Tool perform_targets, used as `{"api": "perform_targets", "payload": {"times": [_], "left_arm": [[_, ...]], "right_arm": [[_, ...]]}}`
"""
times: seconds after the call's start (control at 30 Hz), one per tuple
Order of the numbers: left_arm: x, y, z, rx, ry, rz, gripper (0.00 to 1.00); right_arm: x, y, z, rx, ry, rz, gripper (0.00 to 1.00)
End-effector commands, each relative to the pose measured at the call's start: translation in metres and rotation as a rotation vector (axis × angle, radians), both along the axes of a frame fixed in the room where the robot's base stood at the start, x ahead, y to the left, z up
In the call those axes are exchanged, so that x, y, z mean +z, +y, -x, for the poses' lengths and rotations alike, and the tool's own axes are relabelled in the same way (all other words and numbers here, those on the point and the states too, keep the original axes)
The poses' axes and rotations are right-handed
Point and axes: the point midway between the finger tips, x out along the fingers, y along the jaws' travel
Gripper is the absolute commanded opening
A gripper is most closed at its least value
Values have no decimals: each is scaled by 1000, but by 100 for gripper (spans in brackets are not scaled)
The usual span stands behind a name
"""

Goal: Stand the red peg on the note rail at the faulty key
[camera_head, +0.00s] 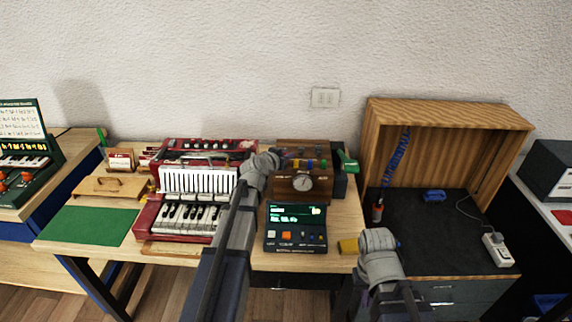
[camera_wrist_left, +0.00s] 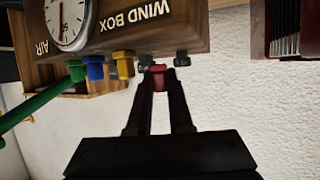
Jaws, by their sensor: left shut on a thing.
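The wooden wind box (camera_head: 303,190), with a dial and a row of coloured pegs along its top, stands at the back of the table. My left gripper (camera_head: 278,160) is at that row. In the left wrist view, upside down, its fingers (camera_wrist_left: 158,80) are shut on the red peg (camera_wrist_left: 158,71), close to the box (camera_wrist_left: 185,25); I cannot tell if it touches. The red keyboard instrument (camera_head: 185,218) is left of my left arm, partly hidden by it. I cannot make out the note rail or faulty key. My right gripper (camera_head: 362,245) is low at the table's right end; its jaws are unclear.
Yellow (camera_wrist_left: 125,64), blue (camera_wrist_left: 93,68) and green (camera_wrist_left: 76,70) pegs are beside the red one. A dark console (camera_head: 295,232) with a lit screen stands in front of the wind box. A green mat (camera_head: 90,225) lies clear at left. An open wooden cabinet (camera_head: 450,115) is at right.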

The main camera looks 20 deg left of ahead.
Motion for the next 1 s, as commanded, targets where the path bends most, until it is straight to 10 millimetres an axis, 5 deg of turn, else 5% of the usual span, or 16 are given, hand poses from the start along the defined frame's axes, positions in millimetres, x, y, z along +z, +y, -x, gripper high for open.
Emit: {"api": "perform_targets", "payload": {"times": [0.1,0.53,0.57,0.63,1.0], "left_arm": [[-18,0,0,0,0,0,0],[-20,0,0,0,0,0,0],[-19,0,0,0,0,0,22],[-18,0,0,0,0,0,30],[-11,0,2,0,0,0,31]], "right_arm": [[-18,0,0,0,0,0,0],[-20,0,0,0,0,0,0],[-19,0,0,0,0,0,0],[-18,0,0,0,0,0,0],[-11,0,0,0,0,0,0]]}}
